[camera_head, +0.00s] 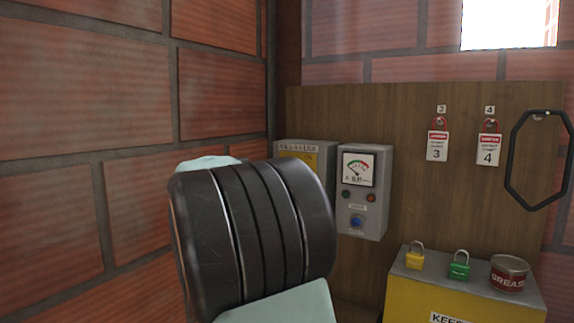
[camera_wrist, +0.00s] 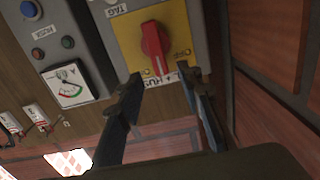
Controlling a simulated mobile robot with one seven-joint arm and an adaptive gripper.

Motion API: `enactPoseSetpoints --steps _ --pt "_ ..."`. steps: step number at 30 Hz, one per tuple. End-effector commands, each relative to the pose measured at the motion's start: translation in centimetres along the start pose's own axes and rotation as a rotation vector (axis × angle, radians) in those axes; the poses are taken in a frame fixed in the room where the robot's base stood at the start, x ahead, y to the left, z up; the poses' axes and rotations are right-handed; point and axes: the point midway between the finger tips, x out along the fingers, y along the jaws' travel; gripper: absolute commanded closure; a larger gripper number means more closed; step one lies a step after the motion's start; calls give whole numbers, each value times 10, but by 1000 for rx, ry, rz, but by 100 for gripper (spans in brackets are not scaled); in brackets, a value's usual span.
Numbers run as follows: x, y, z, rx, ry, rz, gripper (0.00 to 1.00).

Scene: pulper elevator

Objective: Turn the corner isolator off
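The corner isolator is a grey box with a yellow plate (camera_wrist: 178,20) and a red rotary handle (camera_wrist: 152,42) in the wrist view, which shows the scene upside down. The handle lies nearly along the picture's vertical, with "OFF" lettering to its right. My gripper (camera_wrist: 160,80) is open, with one finger on each side of the handle's lower end in the picture. Contact cannot be told. In the head view only the top of the isolator box (camera_head: 308,148) shows; my dark arm link hides its handle and my gripper.
A grey meter box (camera_head: 364,190) with a gauge, lamps and blue knob stands beside the isolator. Tags (camera_head: 437,145) hang on the wooden board. A yellow box (camera_head: 405,290) bears padlocks (camera_head: 459,266) and a grease tin (camera_head: 509,273). A brick wall (camera_head: 80,130) closes the left side.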

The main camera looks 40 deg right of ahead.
Motion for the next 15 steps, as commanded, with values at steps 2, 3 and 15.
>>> enactPoseSetpoints --steps 2,3,15 --pt "17 2 -3 -3 0 6 67" --pt "26 2 -3 -3 0 7 67" --pt "79 2 -1 -2 -1 4 67"
